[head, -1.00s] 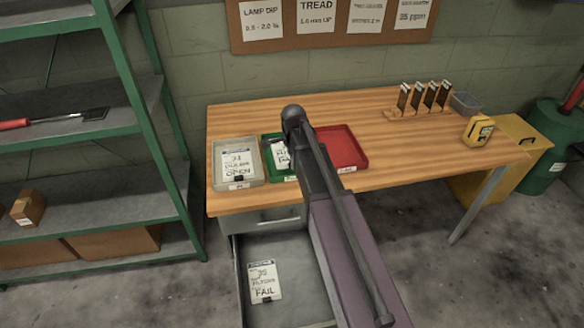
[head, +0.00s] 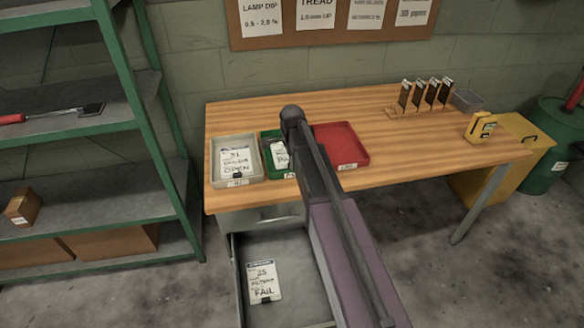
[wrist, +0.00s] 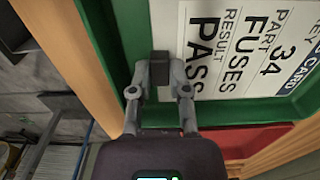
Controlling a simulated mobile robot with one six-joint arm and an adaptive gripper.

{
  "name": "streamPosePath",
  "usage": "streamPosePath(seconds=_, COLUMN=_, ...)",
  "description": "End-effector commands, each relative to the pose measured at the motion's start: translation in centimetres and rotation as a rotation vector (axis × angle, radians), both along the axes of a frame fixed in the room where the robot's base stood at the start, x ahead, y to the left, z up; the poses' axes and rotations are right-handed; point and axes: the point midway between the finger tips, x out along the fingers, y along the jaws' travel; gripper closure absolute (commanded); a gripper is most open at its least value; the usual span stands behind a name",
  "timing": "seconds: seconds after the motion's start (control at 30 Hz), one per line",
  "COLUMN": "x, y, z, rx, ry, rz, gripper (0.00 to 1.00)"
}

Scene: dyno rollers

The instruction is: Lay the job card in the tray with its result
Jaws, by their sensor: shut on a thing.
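The job card (wrist: 240,45) reads 34, FUSES, RESULT PASS. My gripper (wrist: 160,70) is shut on the black clip at the card's edge in the wrist view. The card is within the rim of the green tray (wrist: 125,75); I cannot tell whether it touches the tray floor. In the head view the card (head: 280,154) shows in the green tray (head: 268,163), partly covered by my arm, which also hides the gripper. A grey tray (head: 218,160) on the left holds a card (head: 236,160) marked OPEN. A red tray (head: 342,143) on the right looks empty.
An open drawer (head: 290,308) below the bench holds a card (head: 264,282) marked FAIL. A rack of dark cards (head: 424,95), a grey bin (head: 467,100) and a yellow device (head: 480,127) stand at the bench's right. A green shelf (head: 145,130) stands left. The bench middle is clear.

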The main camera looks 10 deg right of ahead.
Motion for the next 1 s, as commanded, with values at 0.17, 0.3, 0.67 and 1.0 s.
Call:
streamPosePath(seconds=0.17, x=-0.01, y=0.00, z=-0.62, rx=0.000, ry=0.000, rz=0.000, gripper=1.00)
streamPosePath(seconds=0.3, x=-0.01, y=0.00, z=-0.54, rx=0.000, ry=0.000, rz=0.000, gripper=1.00)
streamPosePath(seconds=0.67, x=-0.01, y=0.05, z=-0.78, rx=0.000, ry=0.000, rz=0.001, gripper=0.59)
streamPosePath(seconds=1.0, x=0.00, y=0.08, z=-0.78, rx=0.000, ry=0.000, rz=0.001, gripper=0.43)
